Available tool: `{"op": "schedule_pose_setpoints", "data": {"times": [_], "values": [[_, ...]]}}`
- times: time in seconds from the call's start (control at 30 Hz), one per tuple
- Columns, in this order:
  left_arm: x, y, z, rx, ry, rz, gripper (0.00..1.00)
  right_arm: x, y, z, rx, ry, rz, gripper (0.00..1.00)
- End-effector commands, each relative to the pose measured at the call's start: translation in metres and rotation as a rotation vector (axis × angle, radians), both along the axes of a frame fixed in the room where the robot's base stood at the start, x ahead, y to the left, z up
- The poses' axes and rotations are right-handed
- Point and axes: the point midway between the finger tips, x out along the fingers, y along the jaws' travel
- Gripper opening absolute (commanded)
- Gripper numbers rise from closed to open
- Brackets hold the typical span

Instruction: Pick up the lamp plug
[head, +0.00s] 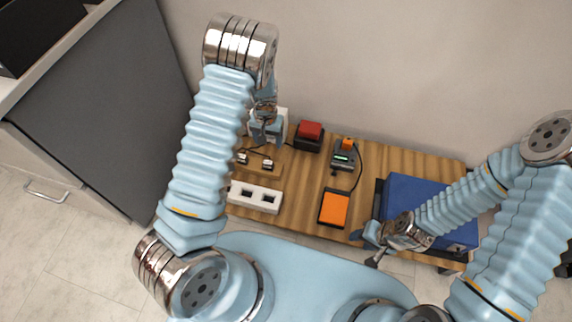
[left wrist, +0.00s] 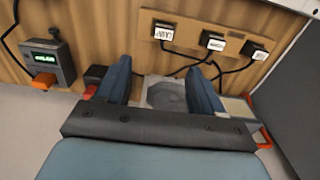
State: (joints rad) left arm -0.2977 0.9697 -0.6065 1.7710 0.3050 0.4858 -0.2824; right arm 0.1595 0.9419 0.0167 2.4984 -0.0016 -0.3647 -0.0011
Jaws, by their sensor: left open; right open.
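The lamp plug is a black-and-white plug labelled "LAMP" (left wrist: 163,31) in the left wrist view, leftmost of three plugs on a wooden holder (left wrist: 185,45). In the head view it appears to be the right-hand plug (head: 267,165) on the holder. A black cable runs from it. My left gripper (head: 266,133) is over the back of the table, behind the plugs and apart from them. Its two open fingers show in the left wrist view (left wrist: 160,85), with no plug between them. My right gripper (head: 371,248) is open and empty at the front right, beside a blue case.
Two other plugs (left wrist: 213,41) (left wrist: 257,49) sit beside the lamp plug. A white socket block (head: 256,196) lies in front. A red-topped box (head: 309,135), a device with a green display (head: 343,157), an orange pad (head: 334,207) and the blue case (head: 408,190) stand to the right.

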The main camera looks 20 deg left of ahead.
Motion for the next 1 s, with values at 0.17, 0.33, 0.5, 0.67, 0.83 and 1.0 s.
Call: {"op": "schedule_pose_setpoints", "data": {"times": [0.17, 0.33, 0.5, 0.67, 0.83, 1.0], "values": [[-0.001, 0.002, -0.038, 0.002, 0.006, 0.001, 0.68, 0.0, 0.0, -0.004, -0.001, -0.001, 0.0, 0.43], [-0.001, 0.001, -0.069, 0.002, 0.004, 0.0, 0.68, 0.001, -0.001, -0.006, -0.002, -0.001, -0.002, 0.43], [-0.002, 0.002, -0.083, 0.001, 0.004, 0.001, 0.68, 0.001, -0.002, -0.006, -0.003, -0.002, -0.003, 0.43], [-0.006, 0.005, -0.106, 0.0, 0.005, 0.002, 0.68, 0.001, -0.002, -0.006, -0.003, -0.002, -0.003, 0.43], [-0.006, 0.006, -0.129, 0.001, 0.004, 0.001, 0.68, 0.001, -0.002, -0.007, -0.003, -0.002, -0.003, 0.43], [-0.006, 0.005, -0.134, 0.0, 0.003, 0.0, 0.68, 0.001, -0.002, -0.007, -0.003, -0.001, -0.004, 0.43]]}}
